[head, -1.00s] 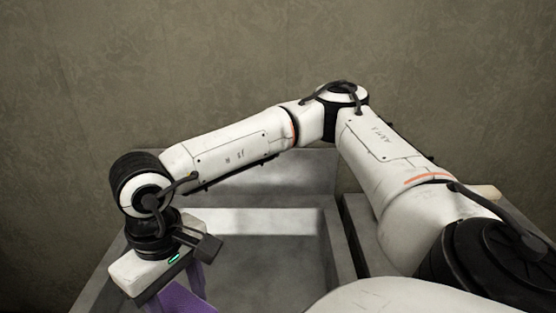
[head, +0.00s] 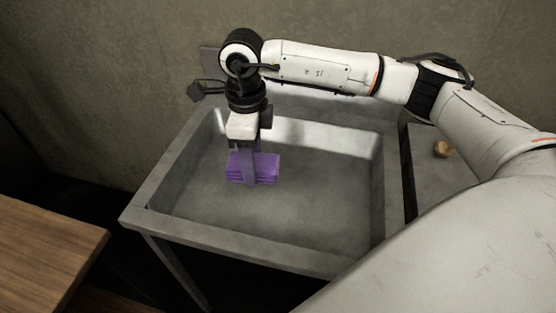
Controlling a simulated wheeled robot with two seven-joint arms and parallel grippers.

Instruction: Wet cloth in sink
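The purple cloth (head: 267,169) is a folded stack inside the grey sink (head: 180,254), left of the basin's middle. My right gripper (head: 249,178) points straight down into the basin from above, its arm coming in from the right. Its fingers are on the cloth, one running down the near face; the far finger is hidden. It looks shut on the cloth. I cannot tell whether the cloth touches the basin floor. No water shows in the basin. My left gripper is not in view.
A wooden table (head: 45,250) stands at the lower left, with a dark gap before the sink. A grey counter (head: 425,165) adjoins the sink on the right, with a small brown object (head: 443,149) on it. A wall rises behind.

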